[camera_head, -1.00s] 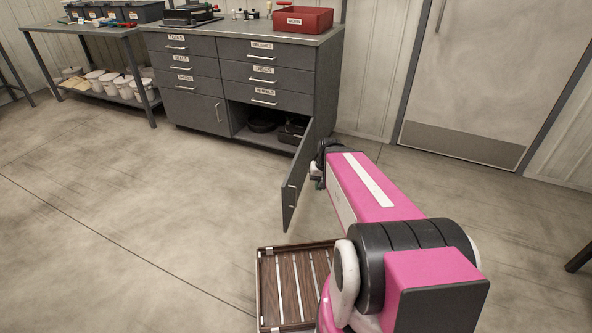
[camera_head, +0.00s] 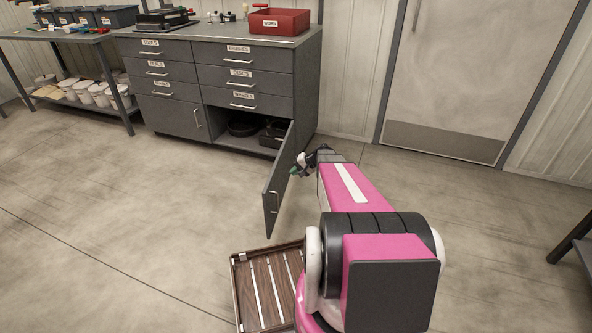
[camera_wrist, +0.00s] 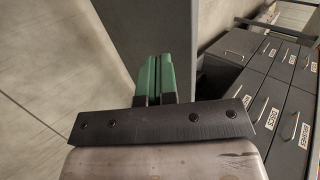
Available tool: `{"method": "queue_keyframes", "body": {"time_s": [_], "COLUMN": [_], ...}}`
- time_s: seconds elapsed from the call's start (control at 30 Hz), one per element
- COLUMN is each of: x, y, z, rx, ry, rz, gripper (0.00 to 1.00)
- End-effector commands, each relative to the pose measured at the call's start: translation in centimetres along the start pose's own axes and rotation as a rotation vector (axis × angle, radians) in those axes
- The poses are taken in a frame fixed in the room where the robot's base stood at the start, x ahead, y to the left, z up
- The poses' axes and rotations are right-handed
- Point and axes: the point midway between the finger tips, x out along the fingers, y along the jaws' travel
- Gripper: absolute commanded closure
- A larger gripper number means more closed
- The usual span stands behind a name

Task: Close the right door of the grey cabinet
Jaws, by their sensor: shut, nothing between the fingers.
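The grey cabinet (camera_head: 222,80) stands against the back wall with labelled drawers above and doors below. Its right door (camera_head: 280,178) stands wide open, swung out toward me, with a small handle on its face near the free edge. The left door (camera_head: 180,116) is shut.
The open compartment holds dark round and boxy items (camera_head: 243,128). A wooden slatted tray (camera_head: 240,290) is on my base in front. A red bin (camera_head: 279,21) sits on the cabinet top. A bench (camera_head: 70,38) stands at left. Floor right of the door is clear.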

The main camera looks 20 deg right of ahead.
Motion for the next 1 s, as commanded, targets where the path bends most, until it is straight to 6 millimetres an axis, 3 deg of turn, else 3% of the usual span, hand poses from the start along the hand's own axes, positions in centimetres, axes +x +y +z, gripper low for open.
{"method": "queue_keyframes", "body": {"time_s": [0.3, 0.4, 0.67, 1.0], "x": [6.1, 7.1, 8.5, 8.7], "y": [0.0, -1.2, -2.6, -2.7], "z": [-0.1, 0.0, 0.0, 0.0], "rx": [0.000, -0.001, 0.000, 0.000], "ry": [-0.002, -0.002, 0.000, 0.000], "rz": [0.001, 0.001, 0.001, 0.001], "gripper": [1.00, 1.00, 1.00, 1.00]}}
